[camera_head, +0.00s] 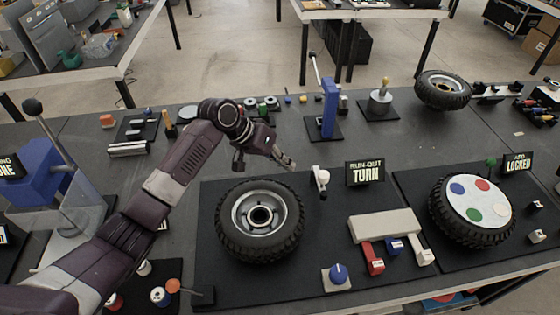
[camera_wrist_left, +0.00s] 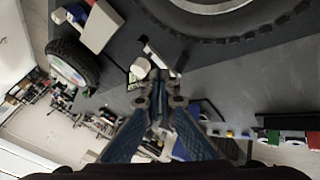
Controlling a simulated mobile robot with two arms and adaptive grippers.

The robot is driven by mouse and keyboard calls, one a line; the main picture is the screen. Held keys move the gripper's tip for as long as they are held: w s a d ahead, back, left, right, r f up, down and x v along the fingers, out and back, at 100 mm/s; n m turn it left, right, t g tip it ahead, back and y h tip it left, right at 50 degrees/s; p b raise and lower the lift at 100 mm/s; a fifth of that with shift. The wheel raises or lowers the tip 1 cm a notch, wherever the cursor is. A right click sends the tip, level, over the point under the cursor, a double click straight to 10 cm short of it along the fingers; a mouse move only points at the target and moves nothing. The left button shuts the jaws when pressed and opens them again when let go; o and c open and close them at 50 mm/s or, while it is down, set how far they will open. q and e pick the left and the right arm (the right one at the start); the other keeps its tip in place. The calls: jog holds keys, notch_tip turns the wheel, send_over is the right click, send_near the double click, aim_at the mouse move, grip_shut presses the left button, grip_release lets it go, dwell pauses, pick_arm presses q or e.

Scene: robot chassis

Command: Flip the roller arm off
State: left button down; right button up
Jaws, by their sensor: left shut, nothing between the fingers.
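The roller arm (camera_head: 320,178) is a small piece with a white roller on a dark post, at the upper right of the black-tyred wheel (camera_head: 260,216). In the left wrist view a white cylinder, likely this roller (camera_wrist_left: 141,69), shows just beyond my fingertips. My left gripper (camera_head: 289,163) is shut and empty, a little above and left of the roller arm. Its closed fingers also show in the left wrist view (camera_wrist_left: 160,82). I cannot tell if the fingertips touch the arm. My right gripper is not in view.
A "RUN-OUT TURN" sign (camera_head: 365,173) stands right of the roller arm. A grey block with red, blue and white levers (camera_head: 384,226) and a blue knob (camera_head: 338,272) sit in front. A blue post with a lever (camera_head: 328,108) stands behind. A second wheel with coloured discs (camera_head: 471,209) is at right.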

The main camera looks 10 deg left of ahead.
pick_arm(q)
jog(key=v, duration=0.3)
jog(key=shift+s+a, duration=0.15)
jog(key=shift+a, duration=0.15)
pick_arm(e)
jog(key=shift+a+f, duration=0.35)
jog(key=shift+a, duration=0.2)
